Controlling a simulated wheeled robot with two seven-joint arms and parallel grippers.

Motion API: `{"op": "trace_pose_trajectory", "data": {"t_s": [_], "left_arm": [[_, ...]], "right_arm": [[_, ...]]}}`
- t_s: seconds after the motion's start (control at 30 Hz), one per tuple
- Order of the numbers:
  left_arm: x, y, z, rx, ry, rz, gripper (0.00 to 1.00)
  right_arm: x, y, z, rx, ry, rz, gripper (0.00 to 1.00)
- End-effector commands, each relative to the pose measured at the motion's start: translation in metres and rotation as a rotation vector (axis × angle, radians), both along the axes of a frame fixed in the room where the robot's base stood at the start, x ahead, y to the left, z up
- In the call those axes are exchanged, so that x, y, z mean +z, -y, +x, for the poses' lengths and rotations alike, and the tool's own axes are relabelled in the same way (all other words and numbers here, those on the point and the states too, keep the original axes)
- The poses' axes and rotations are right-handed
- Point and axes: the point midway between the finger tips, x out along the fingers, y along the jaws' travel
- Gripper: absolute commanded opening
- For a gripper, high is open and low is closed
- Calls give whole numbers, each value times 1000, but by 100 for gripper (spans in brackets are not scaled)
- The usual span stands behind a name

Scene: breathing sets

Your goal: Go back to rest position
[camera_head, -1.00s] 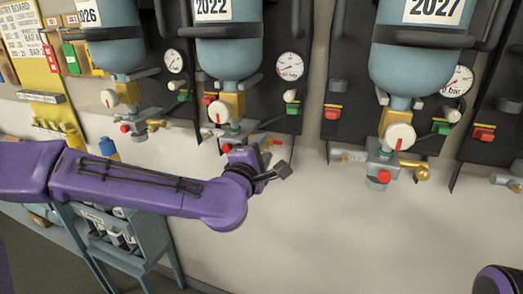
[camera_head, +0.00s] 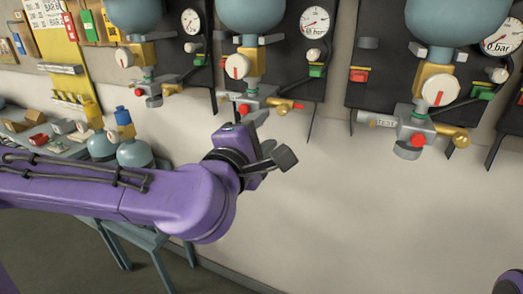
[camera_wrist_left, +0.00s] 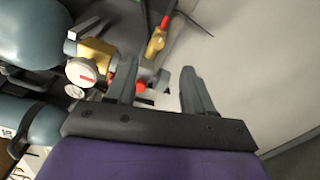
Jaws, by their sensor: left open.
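My left gripper (camera_head: 268,160) is at the end of the purple arm that comes in from the left in the head view. It is in front of the pale wall, below the middle breathing set (camera_head: 240,68). In the left wrist view the two grey fingers of the left gripper (camera_wrist_left: 158,88) stand apart with nothing held between them. Behind them are a valve with a white round dial (camera_wrist_left: 82,72) and a red knob. My right gripper does not show; only a small dark and purple part of my right arm shows at the lower right corner.
Breathing sets hang on dark panels, with a right-hand set (camera_head: 437,90) and pressure gauges (camera_head: 315,20). At left a bench (camera_head: 70,150) holds small parts and blue-grey bottles (camera_head: 134,152). The pale wall (camera_head: 350,210) below the sets is bare.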

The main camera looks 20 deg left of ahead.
Motion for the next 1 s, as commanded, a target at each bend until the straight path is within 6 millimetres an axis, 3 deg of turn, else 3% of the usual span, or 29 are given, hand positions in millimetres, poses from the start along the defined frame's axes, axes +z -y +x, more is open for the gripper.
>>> {"op": "trace_pose_trajectory", "data": {"t_s": [0.57, 0.6, 0.67, 0.77, 0.83, 0.93, 1.0], "left_arm": [[5, 2, -2, -16, 21, 29, 52], [-2, 1, 3, -16, 22, 71, 52], [-31, 1, 15, -13, -25, 155, 52], [-111, -1, 33, -21, -167, 314, 52], [-177, -6, 36, -38, -287, 433, 52], [-267, -20, 24, -78, -455, 595, 52], [-327, -32, 5, -120, -574, 707, 52]], "right_arm": [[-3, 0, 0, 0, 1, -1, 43], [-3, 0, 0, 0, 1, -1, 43], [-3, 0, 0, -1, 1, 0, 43], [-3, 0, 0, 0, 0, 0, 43], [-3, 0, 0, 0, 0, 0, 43], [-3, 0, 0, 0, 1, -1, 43], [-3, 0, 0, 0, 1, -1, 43]]}}
